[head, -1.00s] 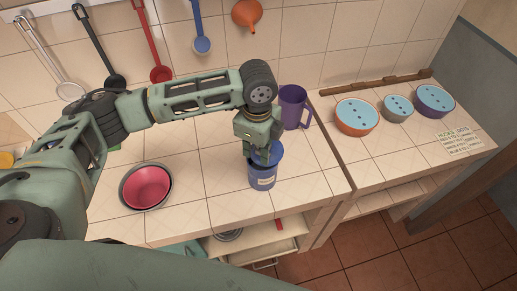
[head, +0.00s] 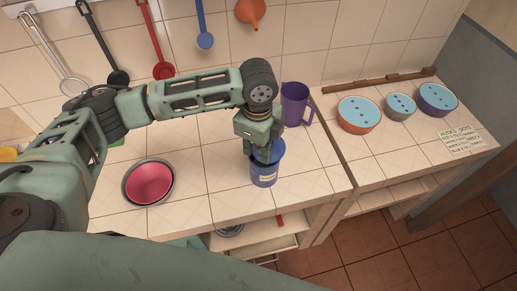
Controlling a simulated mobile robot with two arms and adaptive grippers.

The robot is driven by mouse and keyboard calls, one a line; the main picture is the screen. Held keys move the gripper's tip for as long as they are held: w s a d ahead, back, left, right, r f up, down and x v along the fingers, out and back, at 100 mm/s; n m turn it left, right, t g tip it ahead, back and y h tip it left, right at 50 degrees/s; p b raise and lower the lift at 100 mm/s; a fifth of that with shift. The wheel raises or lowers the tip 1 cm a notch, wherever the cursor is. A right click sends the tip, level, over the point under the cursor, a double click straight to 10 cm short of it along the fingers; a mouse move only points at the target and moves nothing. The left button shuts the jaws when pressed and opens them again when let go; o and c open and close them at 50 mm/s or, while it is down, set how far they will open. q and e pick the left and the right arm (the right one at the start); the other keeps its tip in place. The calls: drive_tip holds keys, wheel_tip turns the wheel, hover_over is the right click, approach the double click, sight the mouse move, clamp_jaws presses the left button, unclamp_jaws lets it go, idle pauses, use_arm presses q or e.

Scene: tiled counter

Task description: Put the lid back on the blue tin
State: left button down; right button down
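The blue tin (head: 264,177) stands upright near the front edge of the tiled counter, with a pale label on its side. A blue round piece that looks like the lid (head: 277,149) shows at the tin's top, behind and right of my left gripper's fingers. My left gripper (head: 261,157) points down at the tin's mouth. Its fingers overlap the blue piece, so I cannot tell whether they grip it or whether it sits flat on the rim. My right gripper is not in view.
A purple jug (head: 295,104) stands just behind the tin. A red-pink bowl (head: 149,183) is at left. Several blue-topped bowls, including an orange one (head: 359,114), and a note (head: 461,139) are on the right counter. Utensils hang on the wall. Counter between bowl and tin is clear.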

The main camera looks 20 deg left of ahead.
use_arm(q)
drive_tip(key=shift+s+a+r, duration=0.1)
drive_tip(key=shift+s+a, duration=0.05)
drive_tip(key=shift+s, duration=0.6)
drive_tip(key=shift+s+a+r, duration=0.1)
drive_tip(key=shift+s+a, duration=0.1)
drive_tip(key=shift+s, duration=0.5)
drive_tip(key=shift+s+a+r, duration=0.1)
drive_tip(key=shift+s+a, duration=0.05)
drive_tip(key=shift+s, duration=0.6)
idle(0.7)
idle(0.8)
wheel_tip(320, 180, up, 7)
idle(1.0)
drive_tip(key=shift+f, duration=0.1)
idle(1.5)
drive_tip(key=shift+f+b, duration=0.5)
drive_tip(key=shift+f, duration=1.4)
